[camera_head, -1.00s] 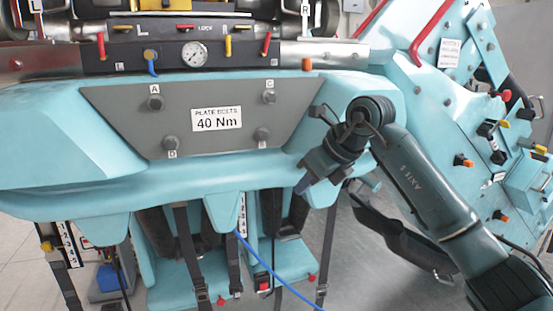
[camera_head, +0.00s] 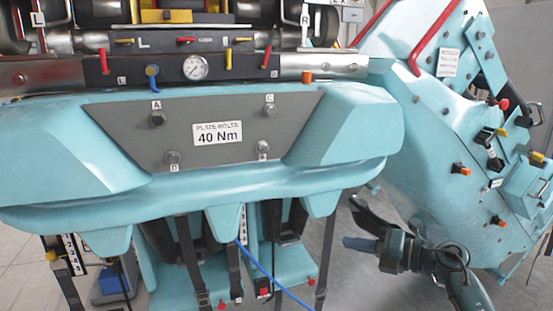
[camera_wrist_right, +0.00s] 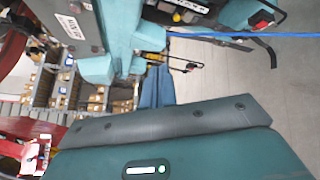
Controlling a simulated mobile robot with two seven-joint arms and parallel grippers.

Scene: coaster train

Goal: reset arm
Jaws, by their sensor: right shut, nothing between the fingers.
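My right gripper (camera_head: 352,243) is in the lower right of the head view, its blue fingers together and pointing left, with nothing held. It is below and to the right of the teal coaster car front, apart from the grey bolt plate (camera_head: 215,158) labelled "PLATE BOLTS 40 Nm". In the right wrist view the blue fingers (camera_wrist_right: 157,88) show beyond the dark teal wrist housing. My left gripper does not show in the head view.
A teal side structure (camera_head: 440,120) with red handles and coloured levers stands at the right. Grey floor is open around my right gripper.

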